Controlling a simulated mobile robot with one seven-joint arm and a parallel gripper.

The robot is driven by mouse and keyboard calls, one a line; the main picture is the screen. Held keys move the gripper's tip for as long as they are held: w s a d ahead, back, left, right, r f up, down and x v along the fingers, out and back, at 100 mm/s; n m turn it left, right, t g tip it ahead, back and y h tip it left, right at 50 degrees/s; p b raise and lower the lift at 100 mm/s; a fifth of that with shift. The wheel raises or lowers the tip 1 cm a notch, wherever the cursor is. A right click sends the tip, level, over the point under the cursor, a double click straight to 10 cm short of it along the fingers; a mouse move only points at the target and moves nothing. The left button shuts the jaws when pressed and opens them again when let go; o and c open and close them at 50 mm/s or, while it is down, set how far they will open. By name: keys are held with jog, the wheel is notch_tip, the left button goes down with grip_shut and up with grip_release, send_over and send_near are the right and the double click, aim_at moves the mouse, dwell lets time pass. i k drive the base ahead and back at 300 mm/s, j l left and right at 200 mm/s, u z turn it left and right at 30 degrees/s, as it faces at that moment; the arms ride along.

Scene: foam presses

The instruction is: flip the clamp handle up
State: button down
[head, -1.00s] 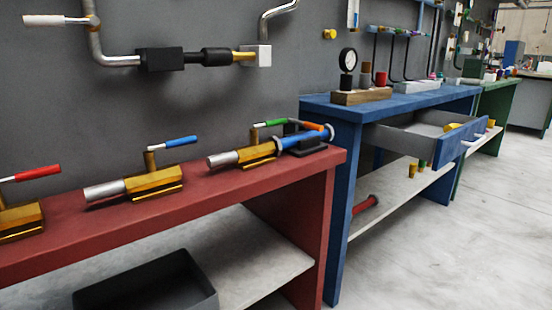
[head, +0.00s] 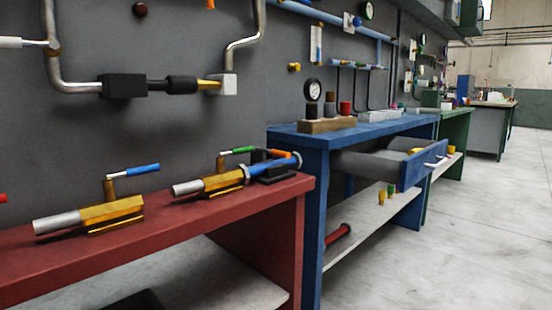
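A black clamp (head: 262,173) stands at the right end of the red bench, around a blue pipe (head: 284,164). An orange handle (head: 279,154) lies nearly flat over it. Brass valve bodies with lever handles share the bench: one has a green handle (head: 238,150) and joins the blue pipe's left end, and another has a blue handle (head: 142,168). A red handle (head: 3,198) is cut off at the left edge. I cannot tell for sure which handle is the clamp's; the orange one sits closest to the clamp. My gripper is not in view.
The red bench (head: 190,221) fills the lower left. Beside it a blue bench (head: 390,124) has its drawer (head: 425,165) pulled out toward the aisle. Pipes and fittings line the grey wall above. The concrete floor (head: 460,240) at right is clear.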

aim_at(270, 154)
jog(key=i+l+z, duration=0.55)
jog(key=l+z, duration=0.15)
